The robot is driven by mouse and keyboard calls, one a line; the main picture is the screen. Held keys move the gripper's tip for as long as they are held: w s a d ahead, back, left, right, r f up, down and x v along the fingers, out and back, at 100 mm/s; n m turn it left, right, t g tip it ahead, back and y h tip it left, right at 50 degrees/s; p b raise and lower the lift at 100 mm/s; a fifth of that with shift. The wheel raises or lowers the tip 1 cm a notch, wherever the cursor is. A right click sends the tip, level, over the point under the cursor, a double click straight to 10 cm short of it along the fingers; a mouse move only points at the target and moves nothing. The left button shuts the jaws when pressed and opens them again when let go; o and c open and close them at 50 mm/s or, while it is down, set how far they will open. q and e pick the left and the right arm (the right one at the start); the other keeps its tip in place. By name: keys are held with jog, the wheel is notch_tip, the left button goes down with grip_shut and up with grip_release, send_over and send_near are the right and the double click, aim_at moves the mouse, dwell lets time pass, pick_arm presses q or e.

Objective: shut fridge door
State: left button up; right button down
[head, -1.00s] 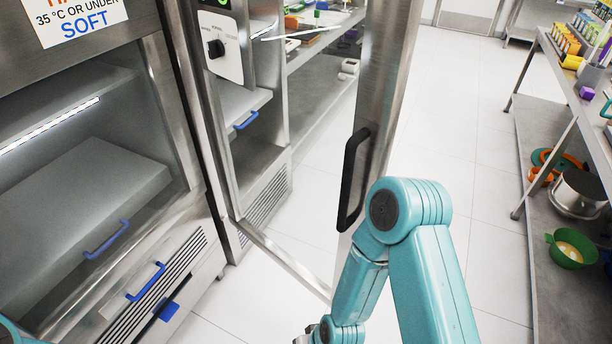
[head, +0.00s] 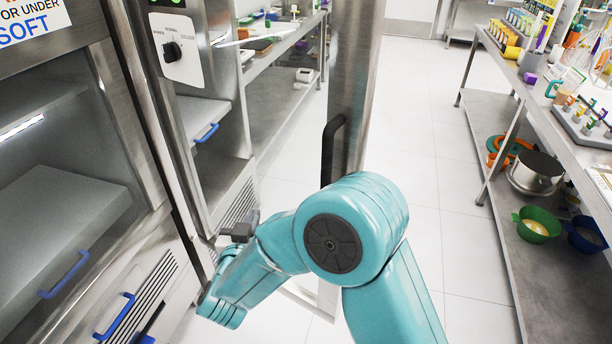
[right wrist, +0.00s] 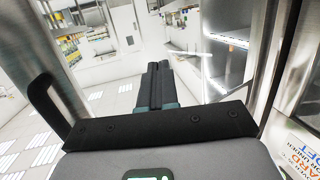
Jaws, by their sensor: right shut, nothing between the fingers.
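The fridge door (head: 352,75) stands open, a tall steel frame with see-through glass. Its black bar handle (head: 328,150) is on the far upright and shows at the left in the right wrist view (right wrist: 45,98). My right arm crosses in front of the door's lower part and hides some of it. My right gripper (head: 240,228) is left of the handle and lower, apart from it. In the right wrist view its dark fingers (right wrist: 157,70) are together and empty. I cannot tell whether the arm touches the door. My left gripper is out of view.
A steel cabinet (head: 150,245) with a lit shelf space and blue handles is at the left. A control panel with a knob (head: 172,50) is beside it. A steel shelf unit (head: 480,110) with bowls and pots lines the right. White floor between is clear.

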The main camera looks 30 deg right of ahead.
notch_tip(320, 180, up, 5)
jog(key=s+m+g+h, duration=0.1)
jog(key=s+m+h, duration=0.1)
jog(key=h, duration=0.1)
jog(key=m+g+h+b, duration=0.2)
jog(key=m+g+h, duration=0.1)
jog(key=m+g, duration=0.1)
send_near(317, 160)
jog(key=p+x, duration=0.1)
jog(key=x, duration=0.5)
jog(key=shift+w+d, duration=0.2)
jog(key=shift+d, duration=0.15)
jog(key=shift+d, duration=0.1)
